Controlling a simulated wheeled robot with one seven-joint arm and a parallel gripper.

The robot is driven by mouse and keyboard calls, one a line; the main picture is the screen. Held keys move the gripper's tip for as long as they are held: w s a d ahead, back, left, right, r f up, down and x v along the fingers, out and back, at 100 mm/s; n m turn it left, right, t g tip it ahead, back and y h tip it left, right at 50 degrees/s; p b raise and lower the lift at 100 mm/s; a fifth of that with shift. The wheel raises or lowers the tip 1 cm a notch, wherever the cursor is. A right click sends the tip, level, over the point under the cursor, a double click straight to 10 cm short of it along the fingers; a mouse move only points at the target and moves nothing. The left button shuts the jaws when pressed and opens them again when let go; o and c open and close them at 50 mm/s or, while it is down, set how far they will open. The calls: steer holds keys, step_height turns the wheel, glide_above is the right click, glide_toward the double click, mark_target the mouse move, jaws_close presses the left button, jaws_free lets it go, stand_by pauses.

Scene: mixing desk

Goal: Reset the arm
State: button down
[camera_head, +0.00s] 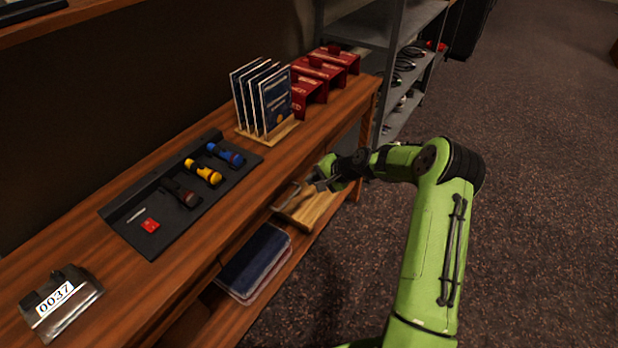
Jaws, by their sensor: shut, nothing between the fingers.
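My green arm (432,240) reaches from the bottom of the picture up and bends left toward the wooden desk (190,265). My gripper (298,194) is at the desk's front edge, near its right part. Its fingers are shut with nothing between them. In the picture the fingers overlap the front edge of the desk and a light wooden piece (312,212) below it; I cannot tell whether they touch either.
Metal shelves (405,50) stand behind. The carpet (545,200) at right is clear.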

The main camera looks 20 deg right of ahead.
steer(key=s+a+r+n+g+h+p, duration=0.15)
steer(key=s+a+r+n, duration=0.25)
steer(key=s+r, duration=0.45)
steer(key=s+a+r+n+g+h+p, duration=0.1)
steer(key=s+a+r+n+h, duration=0.2)
steer(key=s+r, duration=0.55)
steer(key=s+r+n, duration=0.1)
steer(key=s+r, duration=0.2)
steer(key=s, duration=0.4)
steer(key=s+r+n+h+p, duration=0.1)
steer(key=s+r, duration=0.2)
steer(key=s, duration=0.4)
steer(key=s+r+n+p, duration=0.1)
steer(key=s+r, duration=0.3)
steer(key=s, duration=0.3)
steer(key=shift+s+a+t, duration=0.3)
steer(key=shift+s+t, duration=0.05)
